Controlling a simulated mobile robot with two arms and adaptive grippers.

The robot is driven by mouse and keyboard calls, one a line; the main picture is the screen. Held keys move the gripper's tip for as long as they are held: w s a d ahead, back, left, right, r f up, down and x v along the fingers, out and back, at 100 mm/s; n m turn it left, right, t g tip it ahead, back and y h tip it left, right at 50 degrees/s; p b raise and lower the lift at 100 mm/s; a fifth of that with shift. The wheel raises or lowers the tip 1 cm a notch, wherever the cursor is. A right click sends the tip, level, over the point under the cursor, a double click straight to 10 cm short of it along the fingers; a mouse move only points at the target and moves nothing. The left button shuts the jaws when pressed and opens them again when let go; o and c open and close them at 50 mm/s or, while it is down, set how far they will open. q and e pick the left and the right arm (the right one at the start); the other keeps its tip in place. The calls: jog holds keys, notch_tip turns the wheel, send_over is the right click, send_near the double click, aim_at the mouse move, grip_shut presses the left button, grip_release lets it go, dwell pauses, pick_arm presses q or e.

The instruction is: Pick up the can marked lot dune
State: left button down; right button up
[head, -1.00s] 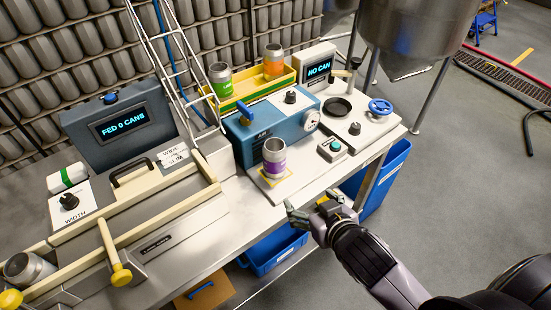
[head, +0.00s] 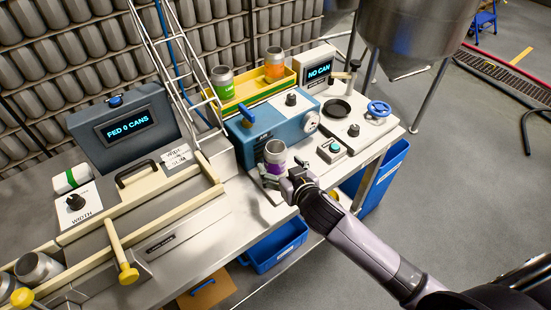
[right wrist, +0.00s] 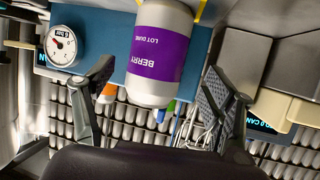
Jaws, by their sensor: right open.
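The can marked lot dune (head: 274,153) is a silver can with a purple label, standing in front of the blue machine. In the right wrist view its label (right wrist: 158,55) reads BERRY, LOT DUNE, and the picture is upside down. My right gripper (head: 281,174) is open at the near side of the can and hides its lower part in the head view. In the right wrist view the two fingers (right wrist: 158,100) are spread wide, with the can in the gap ahead of them; no finger visibly touches it. My left gripper is not in view.
A green-label can (head: 222,82) and an orange-label can (head: 274,64) stand at the yellow tray (head: 252,92) behind the blue machine (head: 256,126). A button box (head: 331,150) sits to the right. A conveyor with cream rails (head: 205,197) fills the left.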

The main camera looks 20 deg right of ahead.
aim_at(280, 164)
jog(key=p+x, duration=0.1)
jog(key=x, duration=0.3)
jog(key=shift+d, duration=0.2)
jog(key=shift+w+a+f, duration=0.1)
jog(key=shift+w+f, duration=0.2)
jog(key=shift+w, duration=0.25)
jog(key=shift+s, duration=0.1)
jog(key=shift+c, duration=0.2)
jog(key=c, duration=0.9)
jog(key=shift+r, duration=0.1)
